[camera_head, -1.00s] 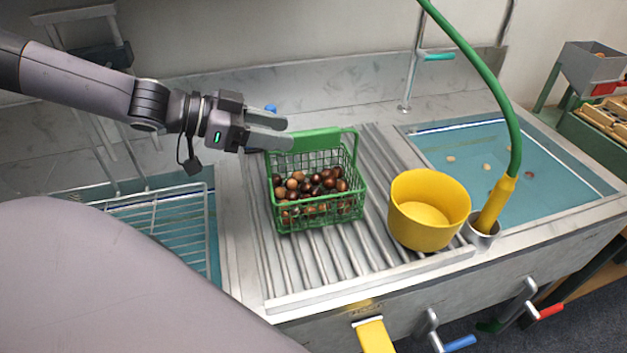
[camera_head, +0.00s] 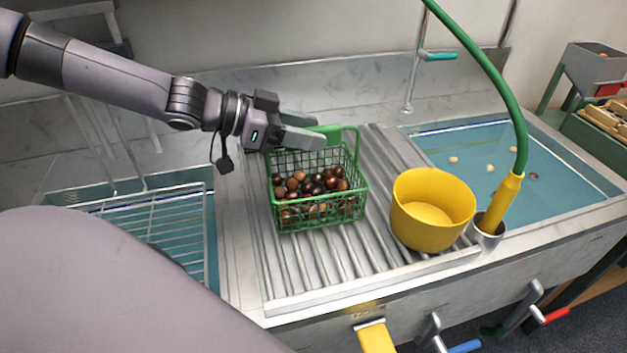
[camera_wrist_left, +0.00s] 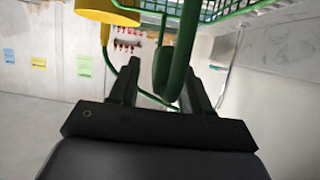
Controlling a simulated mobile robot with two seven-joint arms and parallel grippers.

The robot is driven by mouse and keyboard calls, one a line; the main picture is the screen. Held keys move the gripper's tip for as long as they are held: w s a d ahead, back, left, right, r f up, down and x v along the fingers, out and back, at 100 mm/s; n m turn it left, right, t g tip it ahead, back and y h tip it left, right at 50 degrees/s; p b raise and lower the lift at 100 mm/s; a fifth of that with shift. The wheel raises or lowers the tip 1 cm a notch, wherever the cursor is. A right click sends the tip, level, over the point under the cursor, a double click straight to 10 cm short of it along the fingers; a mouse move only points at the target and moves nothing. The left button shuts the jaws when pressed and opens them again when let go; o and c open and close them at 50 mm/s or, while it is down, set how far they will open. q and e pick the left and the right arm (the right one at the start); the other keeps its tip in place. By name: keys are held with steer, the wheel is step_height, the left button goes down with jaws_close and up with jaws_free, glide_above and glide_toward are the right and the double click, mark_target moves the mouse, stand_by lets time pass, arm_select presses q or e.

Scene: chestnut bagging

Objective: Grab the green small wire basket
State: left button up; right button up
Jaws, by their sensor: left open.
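The green small wire basket (camera_head: 318,222) stands upright on the ribbed metal drainboard, holding several brown chestnuts (camera_head: 315,186). Its green handle rises at the back, partly hidden by my left gripper. My left gripper (camera_head: 318,130) is open and reaches in from the left at the handle, above the basket's back rim. In the left wrist view, the green handle loop (camera_wrist_left: 168,72) shows between the two dark fingers, nearer the right one. Part of the basket's mesh (camera_wrist_left: 225,10) shows at the top there. I cannot tell whether a finger touches the handle. My right gripper is not in view.
A yellow pot (camera_head: 432,232) stands right of the basket. A green hose with a yellow nozzle (camera_head: 500,205) rests in a metal holder beside it. Water-filled basins lie on both sides, the left with a wire rack (camera_head: 165,225). A wall stands behind.

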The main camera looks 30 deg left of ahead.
arm_select(q)
jaws_close()
stand_by(1.1)
steer(key=shift+r, duration=0.1)
